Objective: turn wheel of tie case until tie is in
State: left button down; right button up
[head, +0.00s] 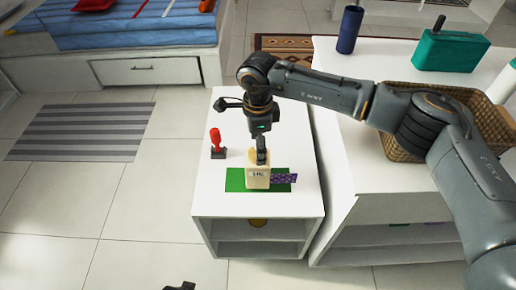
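The tie case is a small beige box (257,183) with a dark-lettered label, standing on a green mat (234,180) on the white cabinet. A purple patterned tie (284,178) sticks out of its right side. A pale rounded part, perhaps the wheel (251,157), shows at the top of the case. My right gripper (262,158) points down at this part and partly covers it. Its fingers look narrow from here, so I cannot tell whether they grip it. A dark piece at the bottom edge (180,286) may be the tip of my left gripper.
A red-handled stamp (216,144) stands left behind the case. The white cabinet (221,207) has free top space around the mat. A wicker basket (400,144), blue cylinder (349,30) and teal box (450,50) are on the right unit. A bed stands back left.

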jog(key=shift+f, duration=0.95)
jog(key=shift+c, duration=0.2)
jog(key=c, duration=1.1)
